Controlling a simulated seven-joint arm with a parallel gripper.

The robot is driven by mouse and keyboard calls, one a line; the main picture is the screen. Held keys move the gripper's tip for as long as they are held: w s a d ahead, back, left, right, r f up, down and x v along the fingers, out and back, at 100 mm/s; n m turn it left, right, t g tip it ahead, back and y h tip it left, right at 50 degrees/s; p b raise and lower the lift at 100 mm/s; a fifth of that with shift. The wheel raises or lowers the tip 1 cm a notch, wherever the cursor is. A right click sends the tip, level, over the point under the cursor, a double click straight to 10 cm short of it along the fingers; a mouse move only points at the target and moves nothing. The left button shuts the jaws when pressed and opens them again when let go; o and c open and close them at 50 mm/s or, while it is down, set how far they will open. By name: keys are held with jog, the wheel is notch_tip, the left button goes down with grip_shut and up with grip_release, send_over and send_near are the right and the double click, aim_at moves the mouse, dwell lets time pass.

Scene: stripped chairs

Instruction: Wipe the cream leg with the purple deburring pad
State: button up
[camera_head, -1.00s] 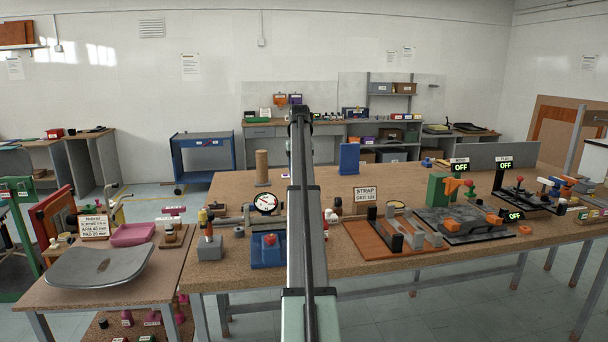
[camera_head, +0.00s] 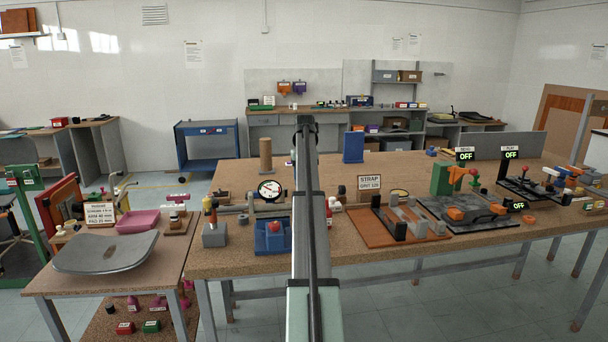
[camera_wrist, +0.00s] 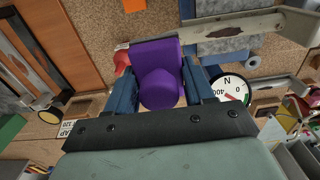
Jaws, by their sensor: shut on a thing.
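The purple deburring pad (camera_wrist: 160,58) is between the blue fingers of my gripper (camera_wrist: 160,85) in the wrist view. My gripper is shut on its rounded grip. The cream leg (camera_wrist: 240,29) lies as a long bar at the upper right of the wrist view, with scuffed dark marks on its face. The pad's edge is at the leg's left visible end and overlaps it in the picture; I cannot tell whether they touch. In the head view my own arm hides the gripper and the pad. A pale bar, likely this leg (camera_head: 240,208), shows left of my arm.
A round dial gauge (camera_wrist: 232,90) stands close to my right-hand finger in the wrist view. A blue fixture (camera_head: 273,236) is left of my arm on the bench. An orange-brown tray (camera_head: 372,235) with clamps lies to the right. The bench behind is mostly clear.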

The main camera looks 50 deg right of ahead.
jog(key=shift+s+a, duration=0.75)
jog(key=w+d, duration=0.2)
jog(key=d, duration=0.1)
jog(key=shift+w, duration=0.4)
jog(key=shift+r, duration=4.05)
